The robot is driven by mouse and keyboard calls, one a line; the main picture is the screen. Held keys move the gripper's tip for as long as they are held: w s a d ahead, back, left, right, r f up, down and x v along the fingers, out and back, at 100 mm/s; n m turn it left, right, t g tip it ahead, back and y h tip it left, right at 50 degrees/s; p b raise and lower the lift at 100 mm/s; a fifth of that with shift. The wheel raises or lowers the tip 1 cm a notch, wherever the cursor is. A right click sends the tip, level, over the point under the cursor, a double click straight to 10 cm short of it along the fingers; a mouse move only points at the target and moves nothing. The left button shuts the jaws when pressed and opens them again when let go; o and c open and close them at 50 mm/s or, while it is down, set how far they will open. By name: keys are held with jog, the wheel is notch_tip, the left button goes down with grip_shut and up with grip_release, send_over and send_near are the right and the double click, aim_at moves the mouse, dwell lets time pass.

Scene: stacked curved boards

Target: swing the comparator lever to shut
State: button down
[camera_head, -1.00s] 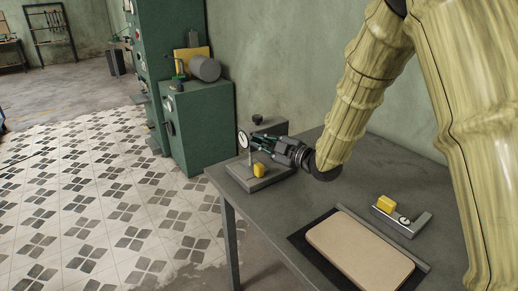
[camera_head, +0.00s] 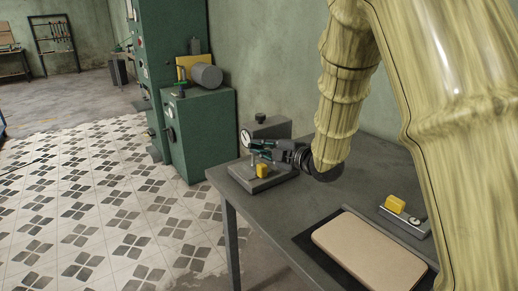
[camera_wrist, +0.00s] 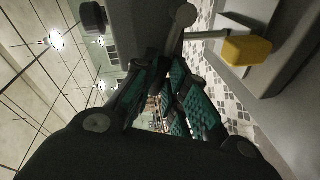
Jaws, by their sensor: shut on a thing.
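My gripper (camera_head: 258,152) reaches in from the right, just beside the dial and above the yellow block. In the wrist view, a grey lever (camera_wrist: 178,34) with a round end runs down between my fingertips (camera_wrist: 166,72). The fingers are shut on it and partly hide it.
On the table (camera_head: 255,216), a beige board (camera_head: 370,250) lies on a dark mat at the front right. Another yellow block (camera_head: 395,204) sits on a grey fixture behind it, partly covered by my arm. A green cabinet (camera_head: 203,135) stands beyond the table's left end.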

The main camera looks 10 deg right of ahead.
jog(key=shift+f, duration=0.1)
jog(key=c, duration=1.5)
grip_release()
jog(key=shift+o, duration=0.2)
jog(key=v, duration=1.2)
